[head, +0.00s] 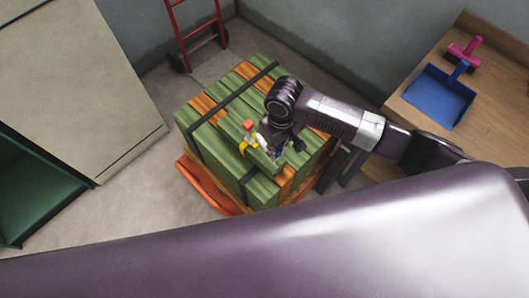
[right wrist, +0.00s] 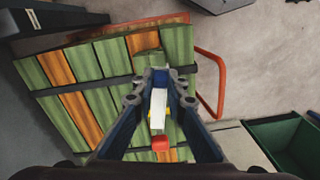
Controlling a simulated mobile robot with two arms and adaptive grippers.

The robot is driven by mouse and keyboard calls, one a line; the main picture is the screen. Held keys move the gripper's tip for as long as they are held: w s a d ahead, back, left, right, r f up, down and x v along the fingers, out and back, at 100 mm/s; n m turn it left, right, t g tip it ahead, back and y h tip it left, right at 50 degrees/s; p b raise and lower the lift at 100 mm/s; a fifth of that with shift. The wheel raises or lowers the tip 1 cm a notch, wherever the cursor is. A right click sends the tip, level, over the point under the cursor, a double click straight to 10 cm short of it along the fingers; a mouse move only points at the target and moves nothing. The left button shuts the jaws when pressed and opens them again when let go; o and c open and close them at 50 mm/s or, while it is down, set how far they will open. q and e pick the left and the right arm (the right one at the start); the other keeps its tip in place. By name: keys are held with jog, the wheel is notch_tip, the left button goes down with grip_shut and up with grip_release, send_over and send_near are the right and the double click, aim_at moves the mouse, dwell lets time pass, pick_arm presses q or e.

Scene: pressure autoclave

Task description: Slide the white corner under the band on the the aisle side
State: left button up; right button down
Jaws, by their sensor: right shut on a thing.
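A stack of green and orange boards (head: 205,140) has two dark bands around it, a far band (head: 232,97) and a near band (head: 243,187). My right gripper (head: 266,148) is over the stack's top, between the bands. In the right wrist view the right gripper (right wrist: 159,104) is shut on the white corner (right wrist: 158,108), seen as a narrow upright strip. The red piece (head: 248,125) also shows in the head view. Whether the corner touches a band is unclear. My left gripper is not seen.
The stack rests on an orange-red base (head: 205,190). A red hand truck (head: 196,30) stands at the back wall. A wooden bench (head: 480,60) at the right holds a blue dustpan (head: 438,97).

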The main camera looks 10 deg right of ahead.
aim_at(256, 156)
jog(key=shift+n, duration=0.9)
jog(key=f, duration=0.1)
jog(key=w+a+f, duration=0.2)
jog(key=f, duration=0.1)
jog(key=shift+a+f, duration=0.1)
jog(key=shift+w+a+f, duration=0.2)
jog(key=shift+a+f, duration=0.05)
jog(key=shift+f, duration=0.25)
jog(key=shift+f+n+b, duration=0.25)
jog(key=shift+n+b, duration=0.05)
jog(key=shift+b, duration=0.2)
notch_tip(256, 156, down, 2)
jog(key=b, duration=0.2)
jog(key=shift+b, duration=0.3)
notch_tip(256, 156, down, 4)
jog(key=b, duration=0.4)
jog(key=shift+d+r, duration=0.1)
jog(key=shift+r, duration=0.15)
jog(key=shift+w+r, duration=0.15)
jog(key=shift+w, duration=0.1)
jog(key=shift+w+a+b, duration=0.5)
jog(key=shift+w+a, duration=0.2)
jog(key=shift+w, duration=0.2)
jog(key=shift+w+a+b, duration=0.5)
jog(key=shift+w+a, duration=0.15)
jog(key=shift+w, duration=0.25)
jog(key=shift+w, duration=0.1)
